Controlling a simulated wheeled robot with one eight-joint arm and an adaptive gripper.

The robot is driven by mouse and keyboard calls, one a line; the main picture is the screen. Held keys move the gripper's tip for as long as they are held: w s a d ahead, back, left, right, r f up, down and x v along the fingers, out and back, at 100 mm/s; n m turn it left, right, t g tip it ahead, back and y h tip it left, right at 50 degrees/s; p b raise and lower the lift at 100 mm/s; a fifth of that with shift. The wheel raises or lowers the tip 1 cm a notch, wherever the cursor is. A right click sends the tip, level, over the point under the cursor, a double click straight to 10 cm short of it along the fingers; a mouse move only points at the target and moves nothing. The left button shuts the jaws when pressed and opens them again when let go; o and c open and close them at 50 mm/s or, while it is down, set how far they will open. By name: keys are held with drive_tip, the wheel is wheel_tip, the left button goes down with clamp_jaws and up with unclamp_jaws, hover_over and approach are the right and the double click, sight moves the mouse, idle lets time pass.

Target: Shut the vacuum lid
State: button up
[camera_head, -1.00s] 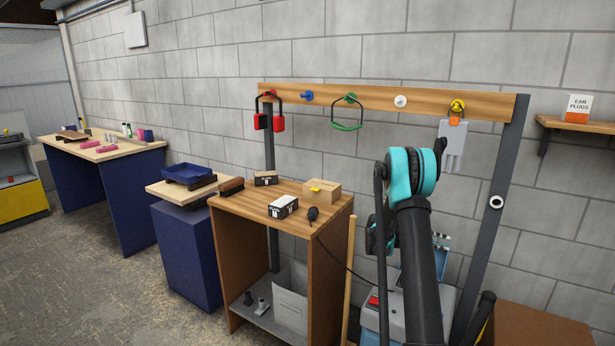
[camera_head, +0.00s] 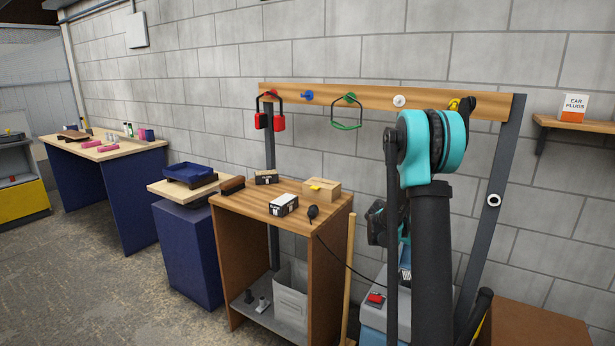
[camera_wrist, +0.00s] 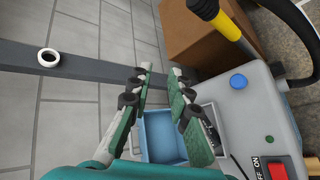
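The vacuum (camera_head: 398,298) is a grey and light-blue box with a red switch, low behind my arm in the head view. In the wrist view, its grey top (camera_wrist: 248,112) shows a blue button and a red ON/OFF switch (camera_wrist: 278,170). A light-blue open compartment (camera_wrist: 165,138) shows between and beyond my fingers. I cannot clearly make out the lid; my fingers cover part of that area. My gripper (camera_wrist: 161,70) is open and empty, its two green-padded fingers apart above the vacuum. I cannot tell whether a finger touches it.
A black hose with a yellow section (camera_wrist: 222,22) rises beside the vacuum. A brown box (camera_wrist: 200,45) stands near it. A dark rack post (camera_wrist: 85,62) with a white ring runs close by. A wooden bench (camera_head: 250,204) with small boxes stands left of my arm.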

drive_tip(key=s+a+f+m+t+y, duration=0.1)
drive_tip(key=s+a+y, duration=0.5)
drive_tip(key=s+a, duration=0.6)
drive_tip(key=s+a+f+m+t+y, duration=0.1)
drive_tip(key=s+a+f+t+y, duration=0.2)
drive_tip(key=s+a, duration=1)
drive_tip(key=s+y, duration=0.2)
drive_tip(key=y, duration=0.1)
drive_tip(key=shift+s+a+f+m+t, duration=0.15)
drive_tip(key=shift+s+f+m+t, duration=0.15)
drive_tip(key=shift+m+t, duration=0.1)
